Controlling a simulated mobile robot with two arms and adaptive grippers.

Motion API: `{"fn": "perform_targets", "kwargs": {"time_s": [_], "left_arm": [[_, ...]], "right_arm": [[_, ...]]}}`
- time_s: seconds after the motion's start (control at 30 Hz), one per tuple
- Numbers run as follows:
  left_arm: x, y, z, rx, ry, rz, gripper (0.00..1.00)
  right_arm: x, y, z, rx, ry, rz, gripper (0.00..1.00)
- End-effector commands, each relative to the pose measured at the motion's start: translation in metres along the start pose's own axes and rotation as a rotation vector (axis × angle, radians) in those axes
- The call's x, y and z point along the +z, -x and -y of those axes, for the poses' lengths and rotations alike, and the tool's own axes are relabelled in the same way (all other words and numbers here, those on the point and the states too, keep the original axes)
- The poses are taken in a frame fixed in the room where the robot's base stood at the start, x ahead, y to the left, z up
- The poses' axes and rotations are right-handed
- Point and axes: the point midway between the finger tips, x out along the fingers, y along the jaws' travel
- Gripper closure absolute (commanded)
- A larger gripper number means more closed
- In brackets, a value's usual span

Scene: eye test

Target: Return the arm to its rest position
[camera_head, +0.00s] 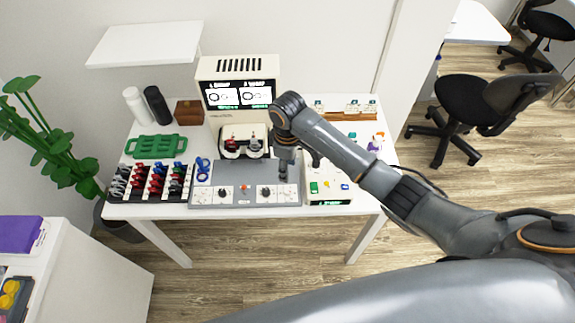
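My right arm reaches in from the right over the white table. Its gripper (284,177) points down above the right part of the grey control panel (244,201), near a black knob. The fingers are small and dark, so I cannot tell whether they are open or shut, and I see nothing clearly held. I cannot tell whether the fingertips touch the panel. The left gripper is not in view.
A machine with a screen (238,95) stands behind the panel. A rack of coloured parts (150,182), a green tray (156,146) and two bottles (134,106) (157,104) are at left. A shelf (145,44) overhangs the back. An office chair (480,105) stands right.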

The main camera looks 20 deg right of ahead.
Motion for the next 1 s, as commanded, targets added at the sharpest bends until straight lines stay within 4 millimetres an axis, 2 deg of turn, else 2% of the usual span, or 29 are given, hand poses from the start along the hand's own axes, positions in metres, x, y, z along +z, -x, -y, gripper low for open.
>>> {"fn": "perform_targets", "kwargs": {"time_s": [0.47, 0.57, 0.77, 0.9, 1.0], "left_arm": [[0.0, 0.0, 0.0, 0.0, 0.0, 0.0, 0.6], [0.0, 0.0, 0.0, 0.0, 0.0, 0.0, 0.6], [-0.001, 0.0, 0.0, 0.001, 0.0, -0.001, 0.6], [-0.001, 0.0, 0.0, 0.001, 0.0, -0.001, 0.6], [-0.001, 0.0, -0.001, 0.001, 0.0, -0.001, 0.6]], "right_arm": [[0.0, -0.003, 0.004, -0.002, -0.002, -0.005, 0.53], [0.002, -0.01, 0.023, -0.011, -0.013, -0.028, 0.53], [0.021, -0.025, 0.087, -0.025, -0.121, -0.135, 0.53], [0.049, -0.022, 0.124, -0.017, -0.258, -0.208, 0.53], [0.076, -0.015, 0.143, 0.001, -0.368, -0.243, 0.53]]}}
